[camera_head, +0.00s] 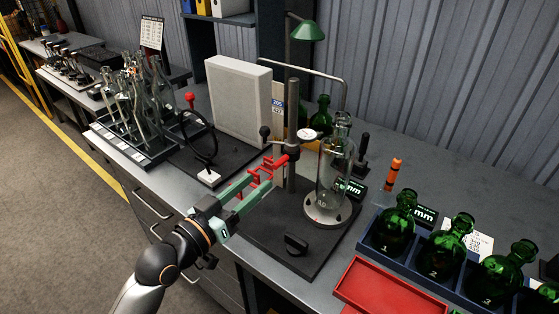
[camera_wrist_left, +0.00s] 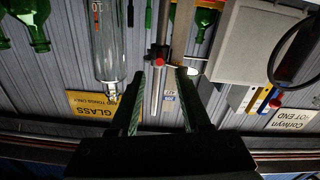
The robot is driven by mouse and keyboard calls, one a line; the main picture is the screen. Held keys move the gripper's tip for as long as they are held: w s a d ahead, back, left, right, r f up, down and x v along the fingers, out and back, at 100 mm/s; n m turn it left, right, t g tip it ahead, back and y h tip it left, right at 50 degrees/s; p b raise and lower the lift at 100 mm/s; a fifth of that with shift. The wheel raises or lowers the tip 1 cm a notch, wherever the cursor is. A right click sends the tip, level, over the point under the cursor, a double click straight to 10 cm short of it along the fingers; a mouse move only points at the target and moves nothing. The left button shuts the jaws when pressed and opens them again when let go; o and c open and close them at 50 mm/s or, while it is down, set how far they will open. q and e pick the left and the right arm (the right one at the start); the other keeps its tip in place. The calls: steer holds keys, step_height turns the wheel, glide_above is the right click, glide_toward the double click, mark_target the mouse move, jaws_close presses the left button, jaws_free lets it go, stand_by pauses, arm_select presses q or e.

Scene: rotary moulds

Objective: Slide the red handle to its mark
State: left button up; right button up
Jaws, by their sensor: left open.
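The red handle (camera_head: 281,161) is on a carriage on the grey vertical post (camera_head: 292,120). In the left wrist view, which is upside down, its round red end (camera_wrist_left: 160,62) shows between my fingertips. A pale scale strip (camera_head: 278,140) runs beside the post, with a blue label (camera_head: 278,105) reading 205 near its top. My left gripper (camera_head: 264,173) comes in from the lower left, open, its tips close to the handle. It also shows in the left wrist view (camera_wrist_left: 159,78), one finger each side of the red end. I cannot tell whether it touches. My right gripper is not in view.
A glass cylinder (camera_head: 334,175) stands on a round base right of the post. Green bottles (camera_head: 394,232) and a red tray (camera_head: 383,292) are at the right.

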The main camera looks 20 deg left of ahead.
mark_target(278, 162)
arm_select(q)
steer(key=x, duration=0.8)
steer(key=shift+w+d+p, duration=0.2)
steer(key=shift+w+p, duration=0.15)
steer(key=shift+c, duration=0.2)
jaws_close()
steer(key=shift+f, duration=0.1)
stand_by(0.6)
